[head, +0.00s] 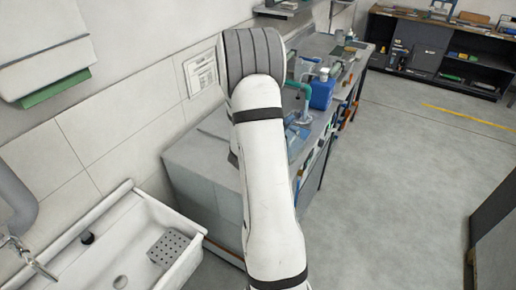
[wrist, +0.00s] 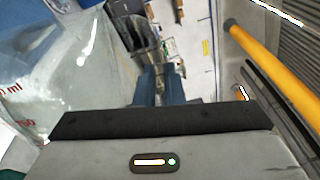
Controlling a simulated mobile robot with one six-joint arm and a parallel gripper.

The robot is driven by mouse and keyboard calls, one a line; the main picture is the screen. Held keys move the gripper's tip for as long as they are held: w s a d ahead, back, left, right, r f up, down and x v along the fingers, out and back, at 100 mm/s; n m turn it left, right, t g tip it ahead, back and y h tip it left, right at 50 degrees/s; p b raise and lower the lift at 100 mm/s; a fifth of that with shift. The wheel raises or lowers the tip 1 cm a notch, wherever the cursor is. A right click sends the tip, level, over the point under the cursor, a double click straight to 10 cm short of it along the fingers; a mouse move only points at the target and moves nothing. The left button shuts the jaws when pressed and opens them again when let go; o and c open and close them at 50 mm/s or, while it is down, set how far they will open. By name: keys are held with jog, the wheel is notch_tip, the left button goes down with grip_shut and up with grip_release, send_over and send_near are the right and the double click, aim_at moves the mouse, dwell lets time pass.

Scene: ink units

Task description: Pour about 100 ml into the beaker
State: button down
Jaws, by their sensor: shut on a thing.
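In the wrist view my gripper (wrist: 160,75) has its two blue fingers close together, shut on a dark grey, handle-like part (wrist: 146,38). A large clear vessel (wrist: 75,75) with red print ending in "ml" fills the left side, close to the camera. I cannot tell whether the grey part belongs to it, nor how much it holds. In the head view my white arm reaches over the bench and hides my gripper. A small clear vessel (head: 303,117) shows beside the arm, under a teal curved part (head: 300,86); I cannot tell whether it is the beaker.
A blue container (head: 321,93) with a pale cap stands on the grey bench (head: 205,165), with several small items around it. A white sink (head: 120,235) is at the lower left. The floor (head: 400,170) to the right is clear. A yellow bar (wrist: 275,65) crosses the wrist view's right.

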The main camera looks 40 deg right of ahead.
aim_at(299, 143)
jog(key=s+f+m+b, duration=0.1)
jog(key=b, duration=0.1)
jog(key=s+f+m+b, duration=0.1)
jog(key=s+b, duration=0.1)
jog(key=s+d+m+b, duration=0.1)
jog(key=s+b, duration=0.1)
jog(key=shift+s+f+m, duration=0.1)
jog(key=shift+f+m, duration=0.2)
jog(key=shift+f, duration=0.1)
jog(key=shift+s+r+m, duration=0.25)
jog(key=shift+m, duration=0.15)
jog(key=shift+w+a, duration=0.1)
jog(key=shift+f, duration=0.1)
jog(key=shift+s+f+m+b, duration=0.1)
jog(key=shift+s+m+b, duration=0.15)
jog(key=shift+b, duration=0.25)
jog(key=shift+s, duration=0.1)
jog(key=shift+m, duration=0.25)
